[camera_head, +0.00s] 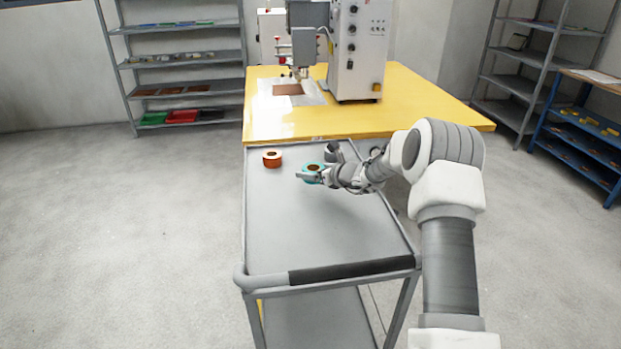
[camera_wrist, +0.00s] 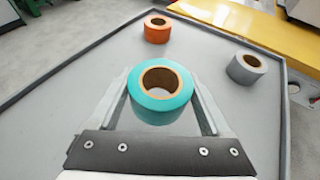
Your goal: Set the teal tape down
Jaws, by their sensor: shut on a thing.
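A teal tape roll (camera_wrist: 160,108) with a brown core sits between the two fingers of my gripper (camera_wrist: 160,100) in the wrist view. The fingers are shut on it from both sides. In the head view the teal tape (camera_head: 311,178) shows over the far part of the grey cart top, partly hidden by my gripper (camera_head: 312,174). The tape is close above the cart top or touching it; I cannot tell which.
An orange tape roll (camera_head: 272,159) stands on the grey cart (camera_head: 310,235) left of the teal one. A grey tape roll (camera_wrist: 246,69) stands to the right. A yellow table (camera_head: 420,112) with a machine (camera_head: 358,50) adjoins the cart's far end. The cart's near half is clear.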

